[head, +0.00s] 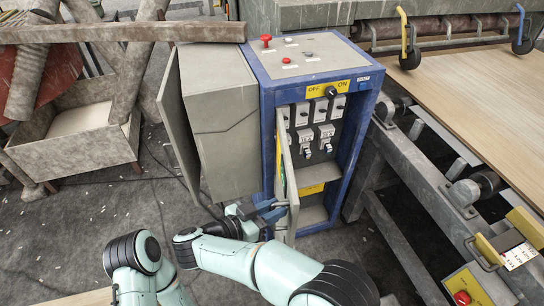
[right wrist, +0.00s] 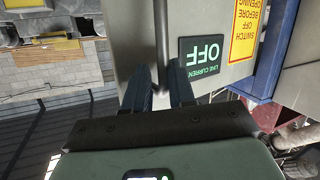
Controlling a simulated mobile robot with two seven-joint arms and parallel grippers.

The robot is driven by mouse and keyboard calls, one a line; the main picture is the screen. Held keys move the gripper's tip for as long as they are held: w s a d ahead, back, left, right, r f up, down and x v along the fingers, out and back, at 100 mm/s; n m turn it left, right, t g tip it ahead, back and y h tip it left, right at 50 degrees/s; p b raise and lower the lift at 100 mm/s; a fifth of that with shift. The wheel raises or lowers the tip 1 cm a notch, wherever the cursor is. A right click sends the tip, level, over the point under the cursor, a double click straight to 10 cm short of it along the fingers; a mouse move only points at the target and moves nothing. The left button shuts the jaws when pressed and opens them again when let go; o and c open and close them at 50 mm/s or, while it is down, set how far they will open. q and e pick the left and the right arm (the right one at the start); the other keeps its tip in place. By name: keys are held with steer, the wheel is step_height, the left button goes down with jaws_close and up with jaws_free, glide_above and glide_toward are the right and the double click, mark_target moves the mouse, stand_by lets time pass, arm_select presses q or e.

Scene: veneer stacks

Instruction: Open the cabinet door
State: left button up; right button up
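The blue-framed cabinet (head: 366,120) stands in the middle of the head view with switches inside. Its narrow grey door (head: 291,190) is swung well open at the left side and shows nearly edge-on. In the right wrist view the door's grey face (right wrist: 215,25) carries a black OFF label. My right gripper (head: 272,210) is at the lower part of the door. In the right wrist view its blue fingers (right wrist: 160,85) stand close on both sides of the slim grey door handle (right wrist: 161,35) and appear shut on it. My left gripper is out of view.
A grey box (head: 220,120) with its own open flap adjoins the cabinet's left side. A conveyor (head: 410,215) with a wood sheet (head: 480,90) stands close on the right. A crate (head: 75,145) with boards is at the left. The floor (head: 95,215) between is mostly clear.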

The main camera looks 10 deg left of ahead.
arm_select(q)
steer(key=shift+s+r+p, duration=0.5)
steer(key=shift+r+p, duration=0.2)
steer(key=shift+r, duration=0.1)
arm_select(e)
step_height(320, 180, up, 16)
steer(key=t+h, duration=0.1)
steer(key=t, duration=0.1)
steer(key=shift+w+r+m+t, duration=0.2)
steer(key=shift+w+m+t, duration=0.15)
steer(key=shift+m+t, duration=0.05)
